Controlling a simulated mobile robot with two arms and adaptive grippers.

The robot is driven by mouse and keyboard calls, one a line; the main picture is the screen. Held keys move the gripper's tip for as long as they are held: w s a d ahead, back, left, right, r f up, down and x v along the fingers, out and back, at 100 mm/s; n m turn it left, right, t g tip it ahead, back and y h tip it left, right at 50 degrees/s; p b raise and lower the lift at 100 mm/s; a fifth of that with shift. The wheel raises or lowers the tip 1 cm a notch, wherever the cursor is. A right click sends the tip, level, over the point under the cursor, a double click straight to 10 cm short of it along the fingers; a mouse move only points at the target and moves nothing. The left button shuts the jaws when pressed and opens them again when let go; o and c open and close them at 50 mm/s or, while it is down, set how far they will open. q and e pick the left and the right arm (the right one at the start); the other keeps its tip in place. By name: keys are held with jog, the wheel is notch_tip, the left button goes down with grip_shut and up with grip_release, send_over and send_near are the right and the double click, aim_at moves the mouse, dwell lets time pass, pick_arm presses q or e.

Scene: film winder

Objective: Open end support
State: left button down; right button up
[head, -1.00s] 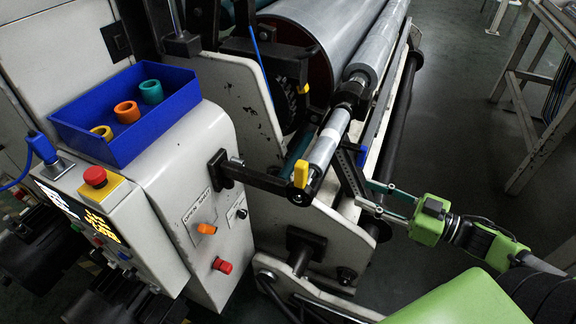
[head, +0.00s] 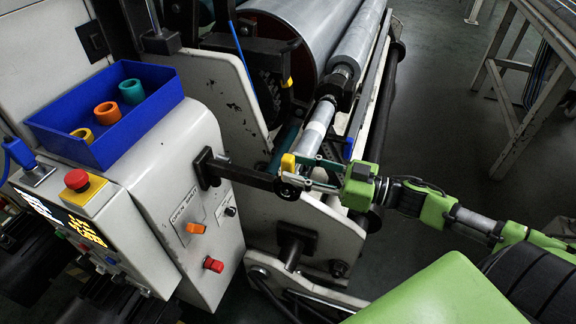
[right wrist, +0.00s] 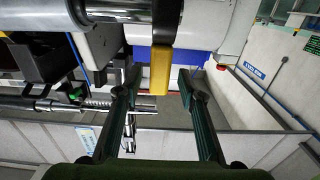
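The end support is a black arm (head: 245,175) reaching right from the white machine housing to the end of a silver shaft (head: 318,125). Its yellow handle (head: 288,162) stands upright at that end. It also shows in the right wrist view as a yellow block (right wrist: 161,72). My right gripper (head: 293,169) comes in from the right with its fingertips at the handle. In the right wrist view the two dark green fingers (right wrist: 160,78) are open on either side of the handle, with gaps on both sides. My left gripper is not in view.
An orange knob (head: 196,228) and a red knob (head: 213,265) sit on the housing below the arm. A blue tray (head: 170,105) with coloured rings stands on top. Large film rollers (head: 300,30) lie behind. Open floor and a grey metal table (head: 505,75) are at right.

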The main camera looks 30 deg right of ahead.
jog(key=shift+x, duration=1.45)
jog(key=shift+c, duration=0.3)
